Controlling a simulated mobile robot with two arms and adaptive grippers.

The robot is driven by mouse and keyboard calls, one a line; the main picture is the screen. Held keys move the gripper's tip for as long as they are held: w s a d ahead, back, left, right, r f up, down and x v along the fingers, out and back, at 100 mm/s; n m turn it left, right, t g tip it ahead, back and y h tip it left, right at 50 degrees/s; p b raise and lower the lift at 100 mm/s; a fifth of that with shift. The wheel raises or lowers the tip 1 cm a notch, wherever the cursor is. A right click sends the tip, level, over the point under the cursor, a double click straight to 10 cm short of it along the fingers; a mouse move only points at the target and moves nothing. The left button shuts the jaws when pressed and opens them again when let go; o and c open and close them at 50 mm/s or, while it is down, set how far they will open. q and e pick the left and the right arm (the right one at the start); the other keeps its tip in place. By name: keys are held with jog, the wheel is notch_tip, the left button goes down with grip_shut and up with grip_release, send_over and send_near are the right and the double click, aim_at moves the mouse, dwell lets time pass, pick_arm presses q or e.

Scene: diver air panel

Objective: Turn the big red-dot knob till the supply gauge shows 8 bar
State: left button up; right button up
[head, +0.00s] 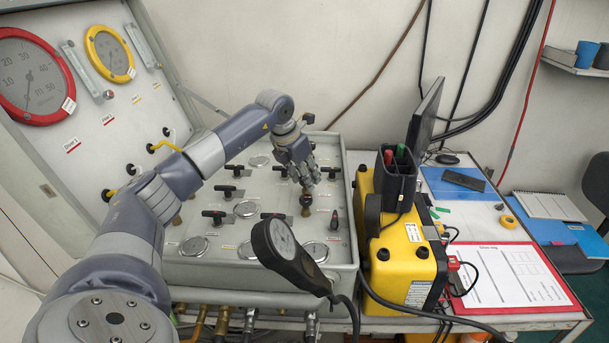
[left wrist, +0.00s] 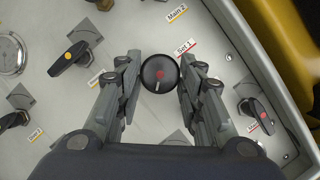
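The big knob (left wrist: 158,74) is round and black with a red dot and a white mark, near the label "Set 1". My left gripper (left wrist: 160,68) is open around it, one finger on each side. The right finger is close to the rim and a narrow gap shows at the left. In the head view my left gripper (head: 309,182) points down at the panel (head: 229,187), right above the knob (head: 306,202). Several small round gauges sit on the panel; I cannot tell which is the supply gauge, and no reading is legible. My right gripper is out of view.
Black lever handles (left wrist: 76,56) and a red-dot lever (left wrist: 256,112) stand near the fingers. A black hand-held gauge (head: 283,243) rises before the panel's front edge. A yellow case (head: 405,255) stands at the right. Red-rimmed (head: 65,70) and yellow-rimmed (head: 128,50) gauges are on the lid.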

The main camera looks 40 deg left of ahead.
pick_arm(q)
jog(key=shift+m, duration=0.3)
jog(key=m, duration=0.1)
jog(key=m+h+p, duration=0.1)
jog(key=shift+a+r+m, duration=0.15)
jog(key=shift+m, duration=0.15)
jog(key=m+h+p, duration=0.1)
jog(key=m, duration=0.2)
jog(key=shift+w+g, duration=0.15)
jog(key=shift+g, duration=0.15)
jog(key=shift+a+m+h, duration=0.1)
jog(key=shift+m+h, duration=0.2)
jog(key=shift+m, duration=0.4)
jog(key=o, duration=1.1)
jog(key=shift+c, duration=0.2)
